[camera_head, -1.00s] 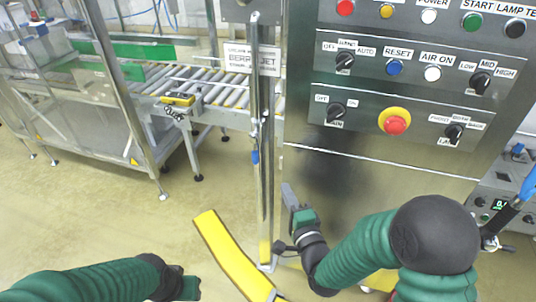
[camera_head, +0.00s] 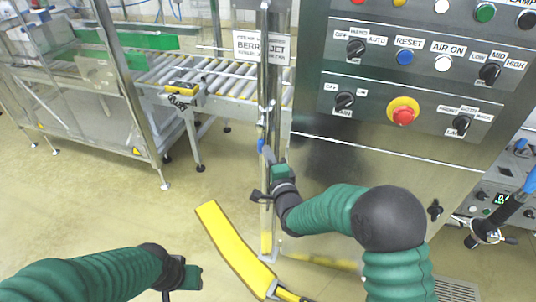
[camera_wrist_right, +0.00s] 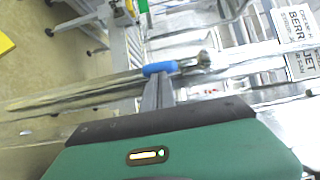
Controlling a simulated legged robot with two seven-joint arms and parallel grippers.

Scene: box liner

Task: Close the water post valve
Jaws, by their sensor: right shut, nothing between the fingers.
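The water post is a slim upright metal post (camera_head: 266,95) in front of the control cabinet. Its valve has a small blue handle (camera_head: 261,146), which also shows in the right wrist view (camera_wrist_right: 160,68). My right gripper (camera_head: 268,153) is shut and empty, with its fingertips right at the blue handle. In the right wrist view its fingers (camera_wrist_right: 158,88) end just below the handle; I cannot tell whether they touch it. My left gripper (camera_head: 186,276) is low at the left, far from the post, and its fingers do not show clearly.
A steel control cabinet (camera_head: 340,165) with knobs and a red emergency button (camera_head: 403,115) stands right behind the post. A roller conveyor (camera_head: 215,82) is at the back left. A curved yellow piece (camera_head: 235,250) lies low in front.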

